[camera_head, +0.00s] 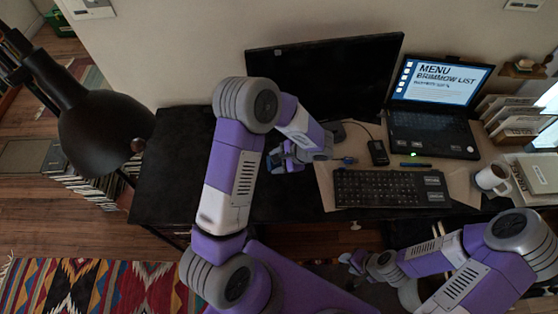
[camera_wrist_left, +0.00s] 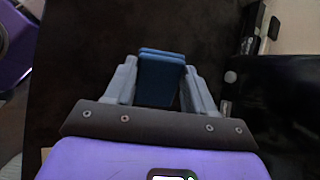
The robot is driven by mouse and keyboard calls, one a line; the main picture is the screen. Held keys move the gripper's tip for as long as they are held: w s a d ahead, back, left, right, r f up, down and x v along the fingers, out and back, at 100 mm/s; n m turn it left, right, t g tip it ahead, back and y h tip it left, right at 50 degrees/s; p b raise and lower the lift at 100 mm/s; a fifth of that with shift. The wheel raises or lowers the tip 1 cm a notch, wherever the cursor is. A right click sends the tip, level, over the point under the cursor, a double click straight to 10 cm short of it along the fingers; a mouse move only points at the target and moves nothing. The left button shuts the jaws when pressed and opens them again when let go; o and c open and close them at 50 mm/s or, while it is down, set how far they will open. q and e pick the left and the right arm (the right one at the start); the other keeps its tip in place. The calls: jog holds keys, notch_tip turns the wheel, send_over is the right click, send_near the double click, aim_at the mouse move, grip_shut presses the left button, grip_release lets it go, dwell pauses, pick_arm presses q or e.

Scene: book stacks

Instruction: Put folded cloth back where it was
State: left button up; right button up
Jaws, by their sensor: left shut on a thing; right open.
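The folded cloth (camera_wrist_left: 161,76) is a small blue, layered block in the left wrist view. My left gripper (camera_wrist_left: 158,92) is shut on it, with one finger on each side. In the head view my left gripper (camera_head: 284,160) is over the black left part of the desk (camera_head: 170,165), left of the keyboard; my arm and hand mostly hide the cloth there. I cannot tell whether the cloth touches the desk. My right gripper (camera_head: 352,262) is open and empty, in front of the desk's front edge.
A monitor (camera_head: 335,75), a laptop (camera_head: 435,105), a keyboard (camera_head: 390,188), a mouse (camera_head: 377,152) and a white mug (camera_head: 493,178) occupy the middle and right of the desk. A black lamp (camera_head: 105,130) stands at the left. The desk's left part looks clear.

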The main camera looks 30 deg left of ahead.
pick_arm(q)
jog(key=n+h, duration=0.1)
jog(key=w+a+f+n+h, duration=0.1)
jog(key=h, duration=0.1)
jog(key=w+f+n+h+b, duration=0.1)
jog(key=shift+w+a+n+h, duration=0.15)
jog(key=shift+a+n+h, duration=0.15)
jog(key=shift+a, duration=0.1)
jog(key=w+a+n+t+h+b, duration=0.1)
jog(key=w+a+n+h, duration=0.2)
jog(key=w, duration=0.2)
notch_tip(320, 180, down, 9)
jog(key=shift+s+b, duration=0.1)
jog(key=shift+b, duration=0.75)
jog(key=shift+d, duration=0.1)
jog(key=o, duration=0.9)
jog(key=shift+o, duration=0.2)
